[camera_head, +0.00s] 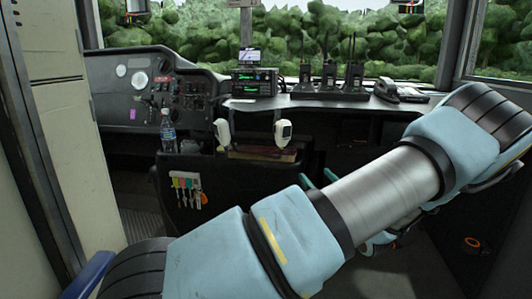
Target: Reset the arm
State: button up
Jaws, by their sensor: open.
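My arm crosses the lower right of the head view, from the bottom left up to the right edge, with its elbow bent at the right. My gripper (318,178) shows only in part behind the forearm: two teal fingertips stick out above the metal link, with a gap between them. It is open, and nothing shows between the tips. The rest of the gripper and wrist is mostly hidden behind my own arm.
A dashboard holds several radios (329,77), a radio unit (254,82) and a desk phone (400,91). Two white handsets (283,131) hang below. A water bottle (168,131) and hanging keys (187,187) are to the left. A cream panel (60,115) stands close at the left.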

jog(key=w+a+f+m+g+h, duration=0.2)
jog(key=w+a+f+g+h, duration=0.25)
jog(key=a+g+h, duration=0.35)
jog(key=s+a+r+m+g+h, duration=0.1)
jog(key=s+a+r+g, duration=0.15)
jog(key=s+a, duration=0.4)
jog(key=s+a+r+m+g+p, duration=0.1)
jog(key=s+a+m+g, duration=0.2)
jog(key=s, duration=0.7)
jog(key=s+a+r+g+h, duration=0.1)
jog(key=s+a+r+g, duration=0.1)
jog(key=s+a+g, duration=0.45)
notch_tip(320, 180, up, 29)
jog(key=s+d+t+p, duration=0.1)
jog(key=d+t+p, duration=0.1)
jog(key=p, duration=2.7)
jog(key=shift+r+t+p, duration=0.2)
jog(key=shift+t+p, duration=0.1)
jog(key=shift+t, duration=0.1)
jog(key=shift+c, duration=0.2)
